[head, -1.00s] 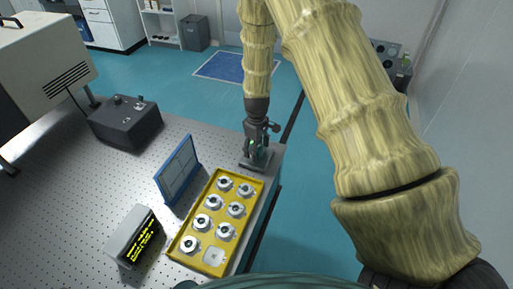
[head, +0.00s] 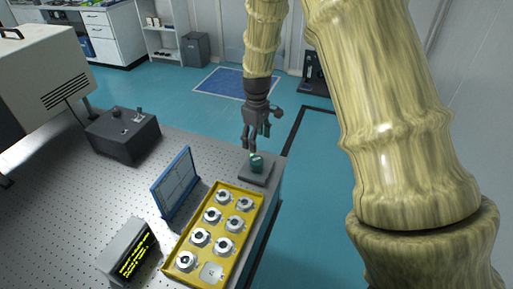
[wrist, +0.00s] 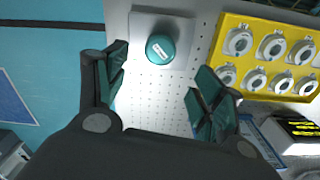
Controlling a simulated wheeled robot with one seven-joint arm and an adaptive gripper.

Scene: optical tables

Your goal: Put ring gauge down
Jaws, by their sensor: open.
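A short teal round piece with a white label, which I take to be the ring gauge (head: 256,163), sits on a square grey plate (head: 248,175) at the table's far right corner. The wrist view shows the ring gauge (wrist: 160,48) from above, standing apart from both fingers on the plate (wrist: 186,22). My gripper (head: 258,143) is open and empty, just above and behind the ring gauge in the head view. In the wrist view its teal-padded fingers (wrist: 160,78) are spread wide.
A yellow tray (head: 172,262) of several silver round parts lies nearby, its near right place empty. A blue-framed panel (head: 175,184), a small display box (head: 128,250) and a black control box (head: 122,133) stand left. The table's right edge is close to the plate.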

